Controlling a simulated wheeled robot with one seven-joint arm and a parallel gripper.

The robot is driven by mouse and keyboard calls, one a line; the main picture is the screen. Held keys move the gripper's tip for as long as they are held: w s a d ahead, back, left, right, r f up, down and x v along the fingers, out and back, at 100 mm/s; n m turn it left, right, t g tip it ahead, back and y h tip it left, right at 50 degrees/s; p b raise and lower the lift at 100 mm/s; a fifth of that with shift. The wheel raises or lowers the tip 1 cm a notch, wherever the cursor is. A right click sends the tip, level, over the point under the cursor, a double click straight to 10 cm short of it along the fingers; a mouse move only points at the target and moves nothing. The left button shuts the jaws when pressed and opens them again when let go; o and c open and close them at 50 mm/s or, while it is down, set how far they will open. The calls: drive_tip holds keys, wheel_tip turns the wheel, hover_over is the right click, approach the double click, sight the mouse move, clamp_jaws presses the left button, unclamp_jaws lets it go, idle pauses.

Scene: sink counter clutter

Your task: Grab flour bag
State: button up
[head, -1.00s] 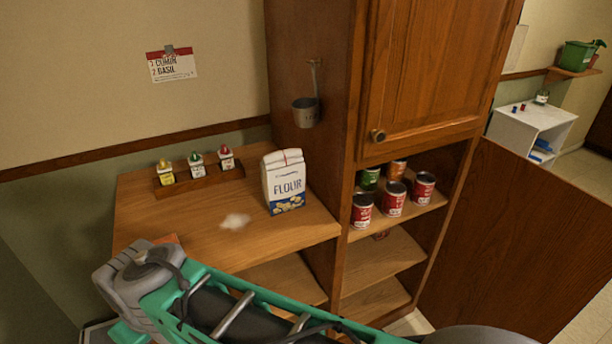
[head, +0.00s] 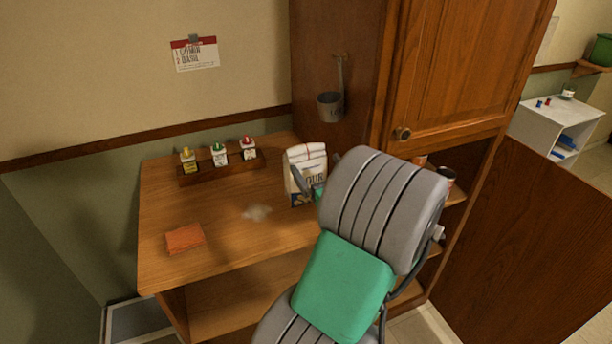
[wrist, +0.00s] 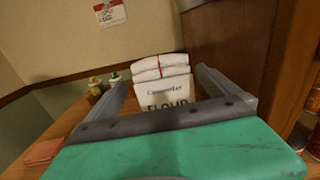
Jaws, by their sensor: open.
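The white flour bag (head: 304,162) stands upright on the wooden counter (head: 165,215), beside the tall cabinet. Its lower right part is hidden behind my gripper and arm in the head view. In the wrist view the flour bag (wrist: 164,84) stands between and ahead of the two fingers, with its folded top and lettering facing me. My gripper (wrist: 160,88) is open, one finger on each side of the bag in the picture. I cannot tell if either finger touches it. My gripper also shows partly in the head view (head: 308,185).
A wooden rack (head: 220,168) with several small bottles stands at the back of the counter. An orange square (head: 185,238) and a white powdery patch (head: 257,212) lie on it.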

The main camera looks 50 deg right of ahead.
sight(301, 144)
drive_tip(key=p+x, duration=0.3)
drive_tip(key=x, duration=0.8)
drive_tip(key=shift+w+d, duration=0.2)
drive_tip(key=shift+w, duration=0.15)
drive_tip(key=shift+c, duration=0.6)
drive_tip(key=c, duration=1.5)
drive_tip(key=shift+r, duration=0.15)
drive_tip(key=shift+c, duration=0.5)
